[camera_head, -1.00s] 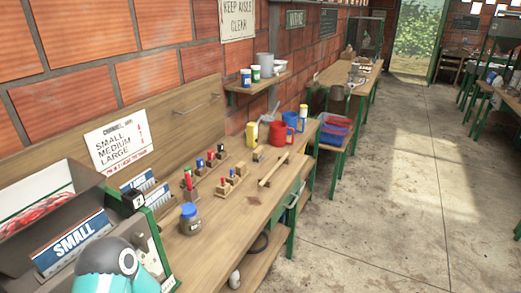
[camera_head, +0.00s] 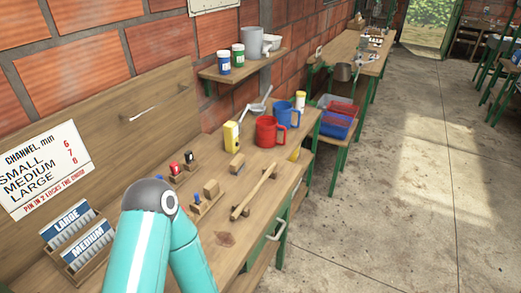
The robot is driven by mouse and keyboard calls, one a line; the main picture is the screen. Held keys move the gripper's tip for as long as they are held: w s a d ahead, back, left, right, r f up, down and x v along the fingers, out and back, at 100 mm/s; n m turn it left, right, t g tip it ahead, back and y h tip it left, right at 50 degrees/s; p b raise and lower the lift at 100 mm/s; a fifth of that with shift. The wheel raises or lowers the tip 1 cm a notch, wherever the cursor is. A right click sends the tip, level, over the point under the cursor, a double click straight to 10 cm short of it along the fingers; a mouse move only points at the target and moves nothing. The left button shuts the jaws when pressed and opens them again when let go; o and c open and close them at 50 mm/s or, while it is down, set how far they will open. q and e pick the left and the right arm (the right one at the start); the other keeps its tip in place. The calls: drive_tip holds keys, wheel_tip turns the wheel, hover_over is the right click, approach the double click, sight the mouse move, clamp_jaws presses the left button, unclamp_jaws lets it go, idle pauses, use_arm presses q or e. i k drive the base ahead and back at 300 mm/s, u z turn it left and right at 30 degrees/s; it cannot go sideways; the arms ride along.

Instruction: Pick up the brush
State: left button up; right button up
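No brush can be told for certain. A small wooden block (camera_head: 237,163) with a bit of blue at its lower edge stands on the workbench (camera_head: 226,254), and I cannot tell whether it has bristles. A long wooden bar (camera_head: 254,193) with a raised part near its front end lies to its right and nearer me. A teal arm of mine with a dark grey joint rises in the lower left and covers part of the bench. Neither of my grippers shows, and nothing visible is being held.
Wooden holders (camera_head: 207,203) with pegs, a yellow box (camera_head: 231,136), a red mug (camera_head: 268,131) and a blue mug (camera_head: 287,114) stand on the bench. A channel sign (camera_head: 42,168) leans at the left. The floor (camera_head: 400,200) at right is clear.

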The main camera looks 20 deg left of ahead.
sight(237, 165)
drive_tip(key=z, duration=0.05)
drive_tip(key=i, duration=1.05)
drive_tip(key=z, duration=0.1)
